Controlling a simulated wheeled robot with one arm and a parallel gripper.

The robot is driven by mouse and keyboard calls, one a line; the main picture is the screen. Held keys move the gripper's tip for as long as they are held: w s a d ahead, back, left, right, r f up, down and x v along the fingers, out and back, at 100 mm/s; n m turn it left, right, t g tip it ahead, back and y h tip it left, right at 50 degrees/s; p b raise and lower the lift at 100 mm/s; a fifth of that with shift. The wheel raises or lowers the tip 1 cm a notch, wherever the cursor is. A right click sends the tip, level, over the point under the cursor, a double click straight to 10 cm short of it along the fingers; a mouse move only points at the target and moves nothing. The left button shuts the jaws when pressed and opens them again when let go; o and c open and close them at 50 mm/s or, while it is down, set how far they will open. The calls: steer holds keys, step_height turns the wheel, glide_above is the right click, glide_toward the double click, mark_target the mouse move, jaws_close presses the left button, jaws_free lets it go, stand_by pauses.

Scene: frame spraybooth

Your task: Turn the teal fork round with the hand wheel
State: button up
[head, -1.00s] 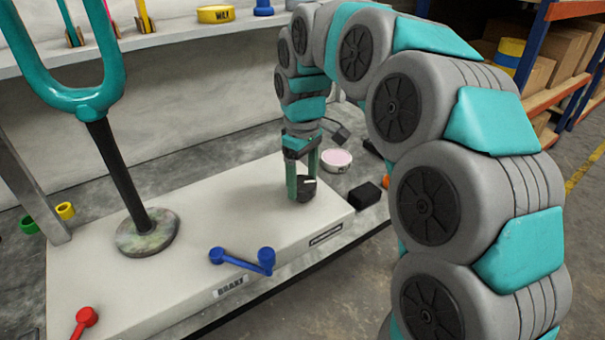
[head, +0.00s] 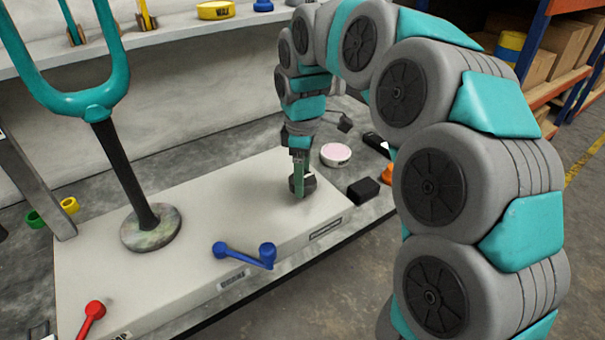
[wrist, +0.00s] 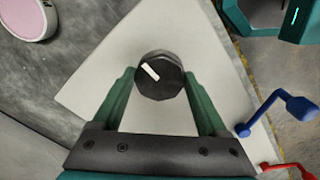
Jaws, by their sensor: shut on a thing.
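The teal fork (head: 87,105) stands upright at the left of the head view on a dark post (head: 125,175) with a round mottled base (head: 151,228). The ends of its prongs are cut off by the frame. The hand wheel, a dark faceted knob (wrist: 158,77) with a white mark, sits near the right end of the pale box (head: 235,210). My gripper (head: 303,188) points down and is shut on the knob. In the wrist view a green finger lies on each side of it. In the head view the fingers partly hide the knob (head: 309,184).
A blue crank (head: 245,256) and a red lever (head: 92,312) stick out along the box's front. A pink-topped round tin (head: 335,154) and a black block (head: 363,191) lie right of the box. A shelf (head: 180,35) runs behind.

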steer(key=o, duration=1.3)
steer(key=shift+r+b, duration=0.3)
steer(key=shift+r, duration=3.65)
